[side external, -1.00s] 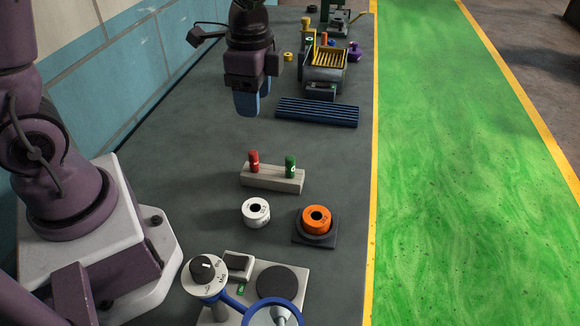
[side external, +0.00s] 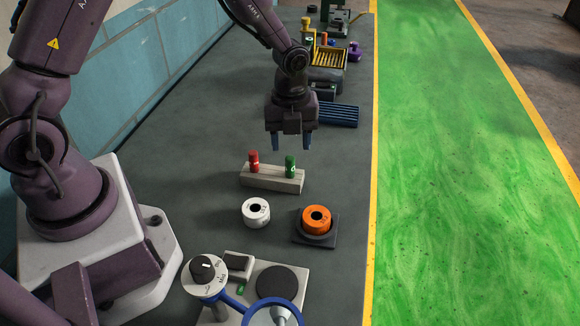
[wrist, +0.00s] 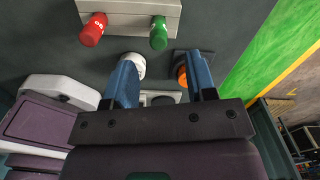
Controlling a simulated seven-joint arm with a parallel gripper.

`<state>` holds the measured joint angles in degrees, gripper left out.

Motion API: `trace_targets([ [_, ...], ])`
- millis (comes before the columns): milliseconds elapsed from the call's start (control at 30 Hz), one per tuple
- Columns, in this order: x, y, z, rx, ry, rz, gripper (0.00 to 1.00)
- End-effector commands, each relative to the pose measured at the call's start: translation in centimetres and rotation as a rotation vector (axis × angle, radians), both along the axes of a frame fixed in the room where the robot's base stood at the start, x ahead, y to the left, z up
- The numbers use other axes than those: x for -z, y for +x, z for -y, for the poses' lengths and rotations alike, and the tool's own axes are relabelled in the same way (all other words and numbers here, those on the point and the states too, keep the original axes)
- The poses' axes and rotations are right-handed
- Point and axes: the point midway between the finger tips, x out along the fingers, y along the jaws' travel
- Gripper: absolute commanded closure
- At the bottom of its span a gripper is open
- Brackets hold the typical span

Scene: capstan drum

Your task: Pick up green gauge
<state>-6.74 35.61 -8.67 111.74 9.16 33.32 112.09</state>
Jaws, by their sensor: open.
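The green gauge (side external: 290,166) is a short upright cylinder in the right end of a pale block (side external: 262,180). The red gauge (side external: 253,161) stands in the same block's left end. My gripper (side external: 292,150) points down above and behind the green gauge, with its blue fingers apart and nothing between them. In the wrist view, the green gauge (wrist: 159,34) lies beyond the fingertips, between the lines of the two fingers (wrist: 165,72). The red gauge (wrist: 93,30) is to its left there. The green gauge does not touch my fingers.
In front of the block are a white ring (side external: 256,212) and an orange ring (side external: 317,219) on a dark square base. A panel with a dial (side external: 204,268) stands nearer. A blue ribbed mat (side external: 338,115) and a yellow tray (side external: 326,57) lie behind.

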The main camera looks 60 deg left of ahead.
Motion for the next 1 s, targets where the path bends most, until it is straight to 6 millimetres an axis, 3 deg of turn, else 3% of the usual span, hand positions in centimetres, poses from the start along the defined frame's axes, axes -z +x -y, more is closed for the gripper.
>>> trace_targets([
  [233, 2.0, 0.0, -0.1, -0.002, 0.0, -0.002, 0.49],
  [500, 5.8, 0.0, -0.3, -0.001, 0.0, -0.002, 0.49],
  [800, 6.4, 0.0, -0.3, -0.002, 0.0, 0.001, 0.49],
  [867, 6.4, 0.0, -0.3, -0.002, 0.0, 0.001, 0.6],
  [1000, 6.4, 0.0, -0.3, -0.002, 0.001, 0.001, 0.92],
])
